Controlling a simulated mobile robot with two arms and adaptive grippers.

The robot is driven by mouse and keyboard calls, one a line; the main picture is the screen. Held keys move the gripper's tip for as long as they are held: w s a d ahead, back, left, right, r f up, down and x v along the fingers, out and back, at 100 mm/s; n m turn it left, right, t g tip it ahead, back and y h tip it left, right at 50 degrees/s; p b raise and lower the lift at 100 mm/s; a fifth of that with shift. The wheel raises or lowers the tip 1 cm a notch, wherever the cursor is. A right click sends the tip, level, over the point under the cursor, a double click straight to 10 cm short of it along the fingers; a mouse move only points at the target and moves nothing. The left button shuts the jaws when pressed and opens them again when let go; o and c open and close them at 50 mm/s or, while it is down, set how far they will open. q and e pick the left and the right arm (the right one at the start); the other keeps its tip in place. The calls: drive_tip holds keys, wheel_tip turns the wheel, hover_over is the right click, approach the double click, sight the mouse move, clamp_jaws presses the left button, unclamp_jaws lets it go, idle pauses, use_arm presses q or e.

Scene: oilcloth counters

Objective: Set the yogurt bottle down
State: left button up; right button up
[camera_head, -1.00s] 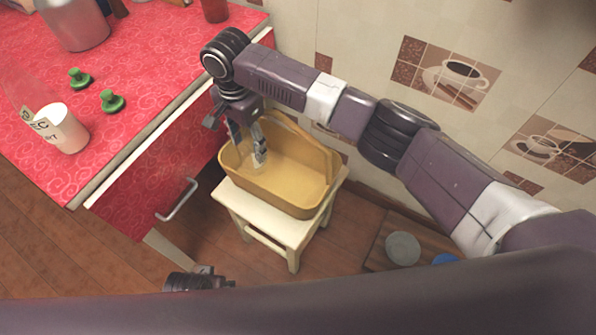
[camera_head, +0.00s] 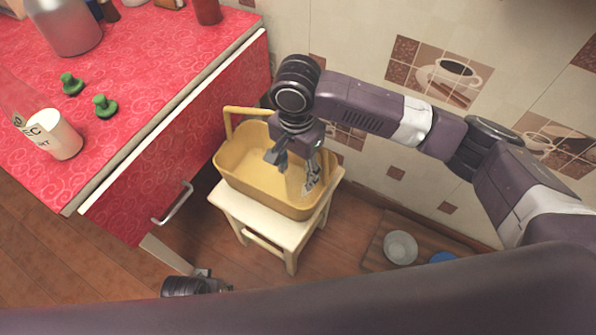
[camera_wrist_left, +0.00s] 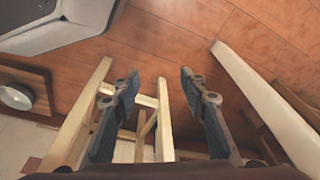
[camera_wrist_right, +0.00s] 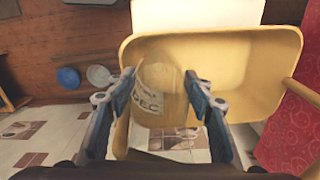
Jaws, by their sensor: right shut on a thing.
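My right gripper (camera_head: 300,170) is at the yellow basket (camera_head: 240,165), toward its right end. In the right wrist view it is shut on a see-through yogurt bottle (camera_wrist_right: 158,90) with dark letters on its label. The bottle shows between the two fingers over the basket's inside and near rim. I cannot tell whether its base touches the basket floor. My left gripper (camera_wrist_left: 160,85) is open and empty, low above the wooden floor near the stool's legs.
The basket stands on a small cream stool (camera_head: 262,215). Left is a red patterned counter (camera_head: 130,75) with a drawer handle (camera_head: 173,204), two green knobbed things (camera_head: 105,106), a white lettered container (camera_head: 55,135) and a metal canister (camera_head: 68,25).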

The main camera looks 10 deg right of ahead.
drive_tip(key=shift+s+d+f, duration=0.1)
drive_tip(key=shift+d+f, duration=0.1)
drive_tip(key=shift+d, duration=0.05)
drive_tip(key=shift+a, duration=0.1)
use_arm(q)
drive_tip(key=shift+w+r, duration=0.25)
drive_tip(key=shift+r, duration=0.7)
use_arm(e)
drive_tip(key=o, duration=1.6)
drive_tip(key=shift+r, duration=0.45)
use_arm(q)
drive_tip(key=s+f+p, duration=0.3)
drive_tip(key=s+f, duration=0.2)
drive_tip(key=f, duration=0.5)
drive_tip(key=shift+s+a+g, duration=0.2)
drive_tip(key=shift+a+g, duration=0.1)
use_arm(e)
drive_tip(key=shift+r, duration=5.5)
